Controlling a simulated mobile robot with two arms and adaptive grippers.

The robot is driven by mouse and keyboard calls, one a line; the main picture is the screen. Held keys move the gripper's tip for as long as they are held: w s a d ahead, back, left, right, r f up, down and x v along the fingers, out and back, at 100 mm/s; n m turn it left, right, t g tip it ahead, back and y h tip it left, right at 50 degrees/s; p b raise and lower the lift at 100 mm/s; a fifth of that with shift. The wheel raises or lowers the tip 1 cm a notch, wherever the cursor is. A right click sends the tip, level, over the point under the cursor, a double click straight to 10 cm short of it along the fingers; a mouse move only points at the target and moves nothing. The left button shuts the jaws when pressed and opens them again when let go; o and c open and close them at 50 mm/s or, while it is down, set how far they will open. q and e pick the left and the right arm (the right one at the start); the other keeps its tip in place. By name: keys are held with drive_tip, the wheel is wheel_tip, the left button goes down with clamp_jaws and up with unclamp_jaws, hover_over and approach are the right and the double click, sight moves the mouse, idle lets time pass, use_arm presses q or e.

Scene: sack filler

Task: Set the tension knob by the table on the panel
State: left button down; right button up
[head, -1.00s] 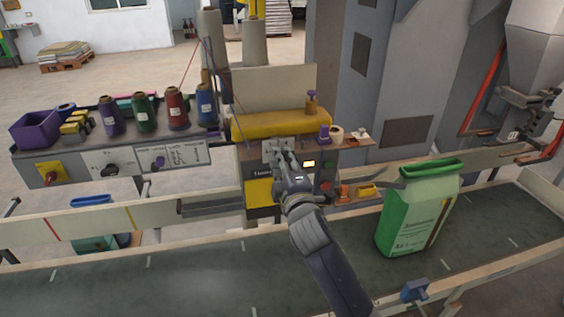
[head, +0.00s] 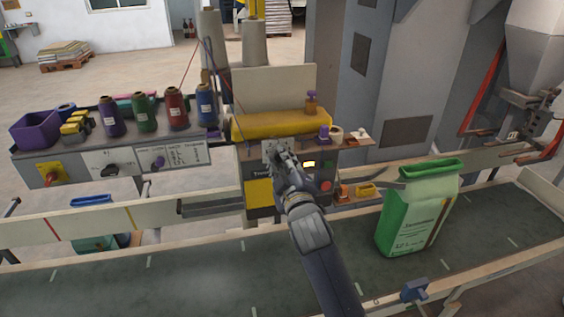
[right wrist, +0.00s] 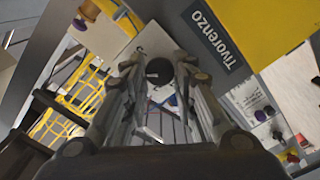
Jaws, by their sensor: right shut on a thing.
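The sewing head with its yellow top cover (head: 282,124) stands in the middle of the head view. A dark round knob (right wrist: 160,71) on a pale plate (right wrist: 150,42) shows in the right wrist view. My right gripper (head: 278,154) is at the front of the sewing head and is shut on this knob, its fingers on both sides. The gripper hides the knob in the head view. A panel on the left carries a small written table (head: 187,154), too small to read, beside a purple knob (head: 158,163). My left gripper is not in view.
Several thread cones, among them a red one (head: 177,107), stand on the shelf above the panel. A green and white sack (head: 417,212) stands on the conveyor (head: 190,275), right of my arm. A red button (head: 326,185) sits close right of my gripper.

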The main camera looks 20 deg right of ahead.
drive_tip(key=shift+f, duration=0.1)
drive_tip(key=o, duration=1.1)
drive_tip(key=shift+c, duration=0.2)
drive_tip(key=shift+s, duration=0.1)
drive_tip(key=s, duration=1.1)
drive_tip(key=shift+s+a, duration=0.25)
drive_tip(key=shift+s, duration=0.15)
